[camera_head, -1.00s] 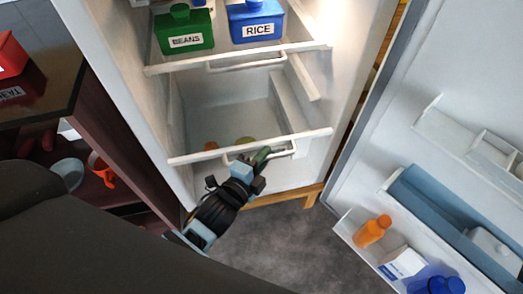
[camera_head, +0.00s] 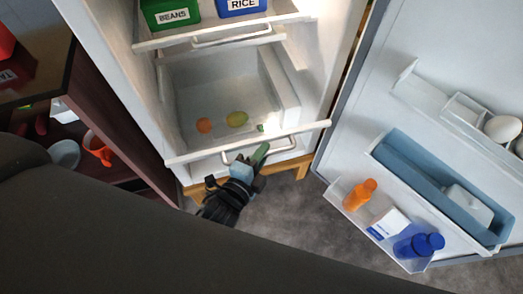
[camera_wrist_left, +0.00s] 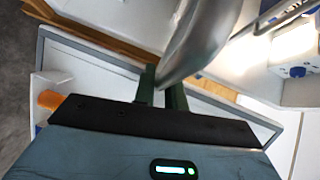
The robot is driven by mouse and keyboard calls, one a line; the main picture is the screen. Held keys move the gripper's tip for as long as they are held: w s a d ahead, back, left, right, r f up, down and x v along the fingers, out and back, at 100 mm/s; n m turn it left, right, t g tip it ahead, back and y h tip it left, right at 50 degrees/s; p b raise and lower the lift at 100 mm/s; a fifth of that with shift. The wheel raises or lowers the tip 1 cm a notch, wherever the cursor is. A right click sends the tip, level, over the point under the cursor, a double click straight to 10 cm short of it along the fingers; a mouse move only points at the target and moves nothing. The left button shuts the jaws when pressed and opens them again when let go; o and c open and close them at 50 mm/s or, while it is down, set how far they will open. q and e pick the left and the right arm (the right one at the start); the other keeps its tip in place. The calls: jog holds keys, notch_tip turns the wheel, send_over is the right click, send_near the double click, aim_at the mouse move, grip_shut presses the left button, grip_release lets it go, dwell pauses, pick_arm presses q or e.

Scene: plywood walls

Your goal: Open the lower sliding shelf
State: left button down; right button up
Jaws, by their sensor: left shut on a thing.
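The lower sliding shelf (camera_head: 185,157) of the open fridge is pulled partly out toward me. An orange fruit and a yellow-green fruit (camera_head: 237,119) show inside it, with a small green item near its front. Its pale bar handle (camera_head: 282,148) runs along the front edge. My left gripper (camera_head: 256,157) is shut on this handle. In the left wrist view the left fingers (camera_wrist_left: 162,88) close around the grey handle bar (camera_wrist_left: 198,38), which looks large and close. My right gripper is not in view.
The upper shelf (camera_head: 150,45) holds a green beans box (camera_head: 170,15) and a blue rice box (camera_head: 240,7). The open fridge door (camera_head: 430,75) stands at the right, with bottles and eggs in its bins. A dark cabinet (camera_head: 130,150) stands at the left. Grey floor is clear below.

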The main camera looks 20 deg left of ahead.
pick_arm(q)
jog(key=c, duration=1.5)
grip_release()
jog(key=shift+o, duration=0.2)
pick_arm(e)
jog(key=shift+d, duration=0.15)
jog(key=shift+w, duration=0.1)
pick_arm(q)
jog(key=v, duration=0.7)
jog(key=shift+s, duration=0.4)
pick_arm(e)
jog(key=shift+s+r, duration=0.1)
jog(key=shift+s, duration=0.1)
pick_arm(q)
jog(key=shift+a, duration=0.1)
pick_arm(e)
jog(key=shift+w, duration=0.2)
